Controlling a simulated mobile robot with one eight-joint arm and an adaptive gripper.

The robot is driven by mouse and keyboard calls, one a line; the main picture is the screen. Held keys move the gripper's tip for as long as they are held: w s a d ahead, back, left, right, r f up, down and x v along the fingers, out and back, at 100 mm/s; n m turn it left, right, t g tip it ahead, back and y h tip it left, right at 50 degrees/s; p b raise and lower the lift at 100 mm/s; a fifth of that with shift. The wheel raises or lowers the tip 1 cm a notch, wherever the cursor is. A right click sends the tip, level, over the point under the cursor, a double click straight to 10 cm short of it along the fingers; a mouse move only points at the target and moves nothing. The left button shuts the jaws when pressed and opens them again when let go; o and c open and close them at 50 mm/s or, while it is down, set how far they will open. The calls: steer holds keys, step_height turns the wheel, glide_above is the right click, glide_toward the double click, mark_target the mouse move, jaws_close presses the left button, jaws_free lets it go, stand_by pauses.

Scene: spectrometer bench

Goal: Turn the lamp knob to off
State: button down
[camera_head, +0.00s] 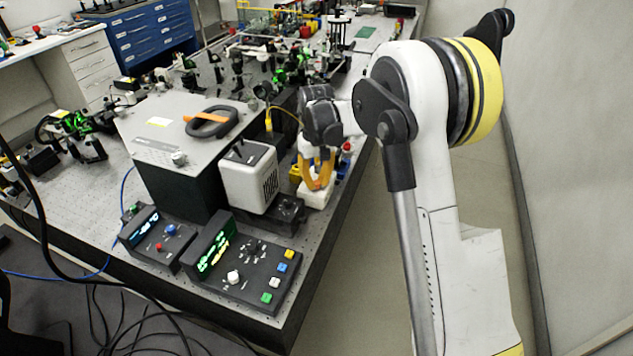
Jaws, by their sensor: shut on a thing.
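My gripper (318,172) has a dark body and orange-yellow fingers. It points down over the right edge of the bench, just right of a pale vented box (250,178). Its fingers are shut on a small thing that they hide. A low white block (315,197) sits under and behind the fingertips. I cannot make out which control is the lamp knob.
Two dark control consoles stand at the bench front, the left one (160,238) and the right one (243,265) with lit displays, knobs and coloured buttons. Optics mounts crowd the bench behind. A yellow cable (285,111) runs near my gripper. Open floor lies right of the bench.

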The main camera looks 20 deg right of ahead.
mark_target(317, 182)
steer(key=c, duration=1.3)
jaws_free()
step_height(317, 182, up, 12)
